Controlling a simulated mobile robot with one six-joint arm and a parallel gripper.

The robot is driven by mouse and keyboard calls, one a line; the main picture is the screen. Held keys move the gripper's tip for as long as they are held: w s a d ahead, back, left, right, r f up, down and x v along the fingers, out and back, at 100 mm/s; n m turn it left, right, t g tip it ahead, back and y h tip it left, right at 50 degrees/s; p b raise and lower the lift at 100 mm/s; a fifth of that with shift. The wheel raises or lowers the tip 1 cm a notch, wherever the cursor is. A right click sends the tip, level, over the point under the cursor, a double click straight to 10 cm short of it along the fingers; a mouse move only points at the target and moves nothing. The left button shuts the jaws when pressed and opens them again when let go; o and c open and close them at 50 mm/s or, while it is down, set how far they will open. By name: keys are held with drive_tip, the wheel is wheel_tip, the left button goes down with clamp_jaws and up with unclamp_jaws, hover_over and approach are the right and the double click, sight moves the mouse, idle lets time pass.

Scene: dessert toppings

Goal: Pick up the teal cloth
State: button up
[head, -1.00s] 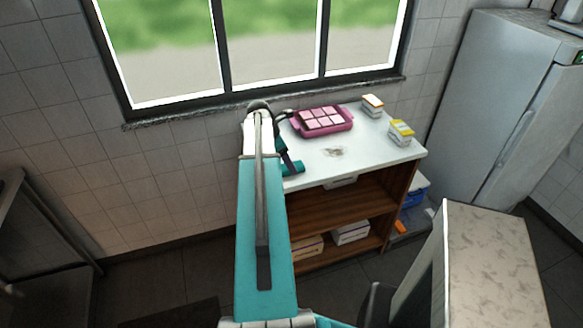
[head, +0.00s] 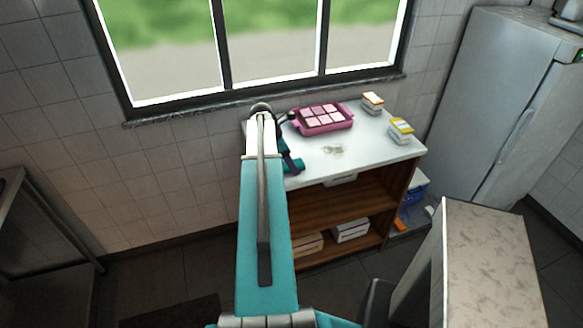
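I cannot make out the teal cloth for certain. A small dark teal piece (head: 293,166) shows just right of my arm, at the front left of the white counter top (head: 365,157). It may be the cloth or part of my wrist. My teal and white arm reaches over the left end of the counter and hides part of it. Dark parts of my wrist show right beside the arm, touching or overlapping the dark teal piece. My gripper's fingers cannot be made out, nor whether they hold anything.
A pink tray (head: 349,122) with pale squares stands at the back of the counter. An orange-topped box (head: 372,104) and a yellow-topped box (head: 400,131) stand to its right. A small pale patch (head: 333,149) lies mid-counter. White boxes (head: 350,230) sit on the lower shelf.

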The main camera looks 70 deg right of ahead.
drive_tip(key=shift+f, duration=0.2)
idle(0.5)
drive_tip(key=c, duration=1.1)
drive_tip(key=shift+r, duration=0.1)
drive_tip(key=shift+c, duration=0.2)
drive_tip(key=shift+r+b, duration=0.8)
drive_tip(key=shift+r, duration=0.8)
drive_tip(key=shift+s+a+r, duration=0.1)
drive_tip(key=shift+s+r, duration=0.1)
drive_tip(key=shift+r, duration=0.05)
drive_tip(key=s+a+r+b, duration=0.1)
drive_tip(key=s+a+b, duration=0.3)
drive_tip(key=s, duration=1)
drive_tip(key=shift+s+a+r, duration=0.15)
drive_tip(key=shift+a+r, duration=0.15)
drive_tip(key=shift+a, duration=0.8)
